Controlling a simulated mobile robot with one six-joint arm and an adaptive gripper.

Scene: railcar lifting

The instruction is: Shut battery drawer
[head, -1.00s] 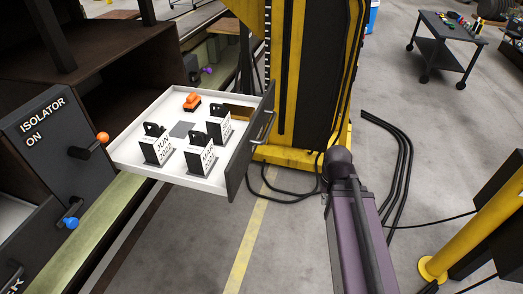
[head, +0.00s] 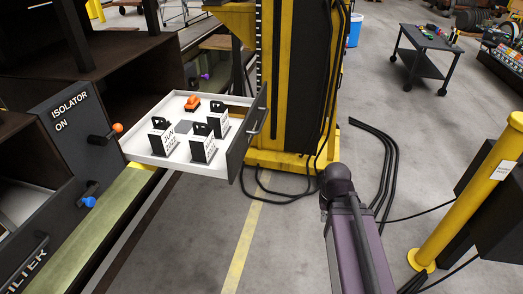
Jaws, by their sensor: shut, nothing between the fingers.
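The battery drawer (head: 142,146) is pulled well out of the dark railcar underframe box at the upper left. It has a white tray and a dark front panel (head: 241,143) with a grey bar handle (head: 258,119) facing right. Several date-marked battery blocks (head: 203,149) and an orange item (head: 192,103) sit in it. My purple arm link with a dark round joint rises at the lower middle, right of the drawer front and apart from it in the picture. My gripper does not show.
A yellow lifting column (head: 250,35) stands just behind the drawer, with black cables (head: 375,140) on the floor. The isolator panel (head: 70,125) with orange and blue knobs is at left. A yellow post (head: 470,200) stands at right.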

